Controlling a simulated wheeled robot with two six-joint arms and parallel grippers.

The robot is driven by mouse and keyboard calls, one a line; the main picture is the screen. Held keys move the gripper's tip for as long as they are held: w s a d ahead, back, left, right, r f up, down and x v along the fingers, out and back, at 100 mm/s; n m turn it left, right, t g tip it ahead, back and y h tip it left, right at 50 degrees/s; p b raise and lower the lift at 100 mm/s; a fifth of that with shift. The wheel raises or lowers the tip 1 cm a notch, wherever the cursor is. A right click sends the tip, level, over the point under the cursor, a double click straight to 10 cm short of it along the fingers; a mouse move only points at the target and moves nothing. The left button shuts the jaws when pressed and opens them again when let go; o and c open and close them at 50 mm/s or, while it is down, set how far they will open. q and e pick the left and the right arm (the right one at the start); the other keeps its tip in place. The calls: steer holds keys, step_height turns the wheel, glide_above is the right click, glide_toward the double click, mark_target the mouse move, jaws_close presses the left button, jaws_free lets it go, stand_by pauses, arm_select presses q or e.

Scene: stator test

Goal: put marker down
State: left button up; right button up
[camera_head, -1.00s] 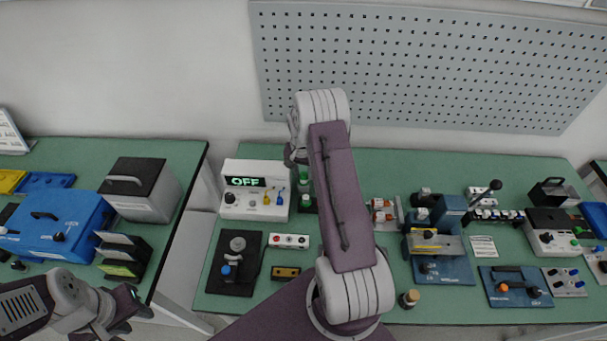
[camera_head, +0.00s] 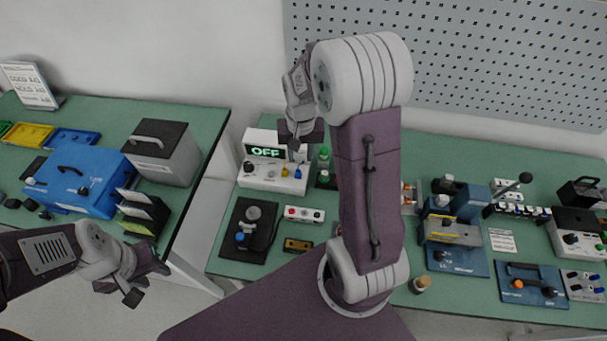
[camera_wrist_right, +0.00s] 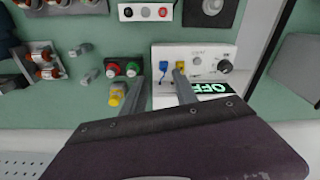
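I cannot pick out a marker with certainty in either view. My right gripper (camera_wrist_right: 160,83) has its two grey fingers apart in the right wrist view, with nothing visible between the tips. It hangs over the white box with the OFF display (camera_wrist_right: 211,88), near its blue plug (camera_wrist_right: 163,66) and yellow plug (camera_wrist_right: 180,67). In the head view the right gripper (camera_head: 300,147) is in front of that box (camera_head: 272,177). A small yellow object (camera_wrist_right: 117,94) stands beside the left finger. My left gripper (camera_head: 130,283) is low at the left; its finger opening is unclear.
A red-and-green button unit (camera_wrist_right: 122,68) is next to the white box. A three-button strip (camera_head: 304,214) and a dark plate with a knob (camera_head: 250,230) lie in front. A blue case (camera_head: 80,180) stands on the left bench. A pegboard (camera_head: 480,60) covers the wall.

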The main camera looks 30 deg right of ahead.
steer(key=s+a+f+n, duration=0.1)
steer(key=s+a+n, duration=0.4)
steer(key=s+a, duration=0.4)
steer(key=s, duration=0.3)
steer(key=shift+y, duration=0.3)
steer(key=shift+s, duration=0.15)
